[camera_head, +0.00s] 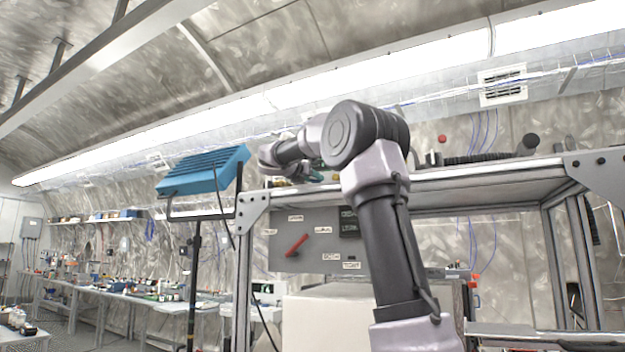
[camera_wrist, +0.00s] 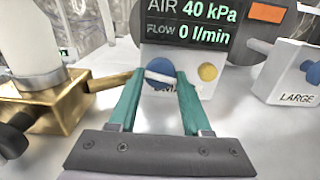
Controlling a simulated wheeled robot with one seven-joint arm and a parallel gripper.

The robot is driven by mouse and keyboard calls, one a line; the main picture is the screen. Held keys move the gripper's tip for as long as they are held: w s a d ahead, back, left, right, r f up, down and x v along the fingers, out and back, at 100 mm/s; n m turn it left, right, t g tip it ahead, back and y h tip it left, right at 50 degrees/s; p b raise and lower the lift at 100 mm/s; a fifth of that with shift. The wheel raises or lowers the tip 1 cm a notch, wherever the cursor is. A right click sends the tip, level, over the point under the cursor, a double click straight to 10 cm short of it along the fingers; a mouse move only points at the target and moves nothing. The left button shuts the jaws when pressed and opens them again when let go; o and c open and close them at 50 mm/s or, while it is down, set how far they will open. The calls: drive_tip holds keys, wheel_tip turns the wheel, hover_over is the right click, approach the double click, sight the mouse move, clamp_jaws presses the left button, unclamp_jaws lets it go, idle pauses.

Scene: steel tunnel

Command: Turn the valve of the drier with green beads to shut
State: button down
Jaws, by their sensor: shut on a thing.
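In the wrist view, my gripper (camera_wrist: 160,79) has its two teal fingers closed in around the pale bar of a blue knob (camera_wrist: 158,87) on a white panel. The lettering below the knob is mostly hidden. To the left stands a pale column (camera_wrist: 30,40) in a brass base (camera_wrist: 48,98). A brass lever (camera_wrist: 108,81) reaches from the base to the outer side of my left finger. No green beads show, so I cannot tell which drier this is. In the head view, my arm bends over a raised shelf and hides most of the gripper.
A display (camera_wrist: 192,22) reads AIR 40 kPa and FLOW 0 l/min. A white block marked LARGE (camera_wrist: 288,80) stands at right. The head view shows a blue panel (camera_head: 205,170) left of the shelf (camera_head: 490,178).

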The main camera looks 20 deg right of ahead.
drive_tip(key=shift+m, duration=0.3)
drive_tip(key=m, duration=1.1)
drive_tip(key=shift+w+m, duration=0.1)
drive_tip(key=shift+m, duration=1.8)
drive_tip(key=shift+c, duration=1.8)
unclamp_jaws()
